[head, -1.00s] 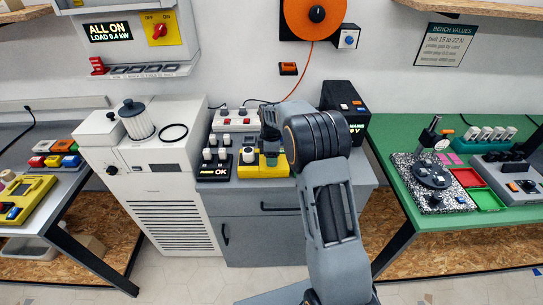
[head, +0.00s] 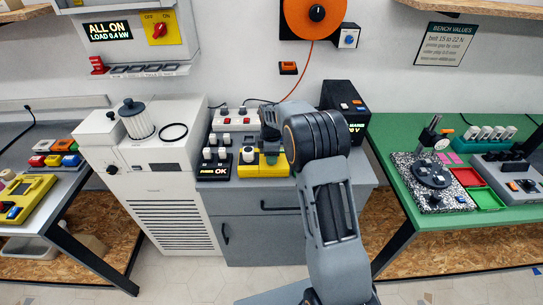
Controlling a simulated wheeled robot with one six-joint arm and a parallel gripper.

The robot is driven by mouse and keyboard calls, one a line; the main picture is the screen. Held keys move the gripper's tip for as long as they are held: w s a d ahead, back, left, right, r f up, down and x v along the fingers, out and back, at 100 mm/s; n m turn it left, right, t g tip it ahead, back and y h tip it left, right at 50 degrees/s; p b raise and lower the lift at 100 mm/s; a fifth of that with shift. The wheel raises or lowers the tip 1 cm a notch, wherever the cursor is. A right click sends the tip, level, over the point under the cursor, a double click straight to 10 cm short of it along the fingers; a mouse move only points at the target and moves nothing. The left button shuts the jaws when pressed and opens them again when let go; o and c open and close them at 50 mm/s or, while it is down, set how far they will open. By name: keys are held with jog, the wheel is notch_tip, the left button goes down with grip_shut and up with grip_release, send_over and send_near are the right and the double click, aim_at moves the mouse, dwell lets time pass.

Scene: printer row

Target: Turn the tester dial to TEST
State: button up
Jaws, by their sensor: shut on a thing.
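The yellow tester (head: 262,171) sits on the grey cabinet, left of my forearm. My gripper (head: 270,156) points down over the right part of its top and is shut on the tester dial. The dial itself is hidden by the gripper, so I cannot read its pointer or the TEST mark. A pale round part (head: 248,154) shows on the tester's left side, clear of the gripper.
A black fuse unit (head: 214,168) reading OK stands close at the tester's left. A white strip with red switches (head: 235,121) lies behind, and a black box (head: 345,108) stands back right. A white filter machine (head: 150,170) and a green bench (head: 455,225) flank the cabinet.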

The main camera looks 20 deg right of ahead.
jog(key=m, duration=0.4)
jog(key=shift+b, duration=0.3)
jog(key=m, duration=0.4)
jog(key=shift+m, duration=0.3)
jog(key=m, duration=0.4)
jog(key=shift+m+b, duration=0.3)
jog(key=shift+b, duration=0.1)
jog(key=m, duration=0.4)
jog(key=shift+m, duration=0.3)
jog(key=o, duration=0.9)
jog(key=shift+r, duration=0.1)
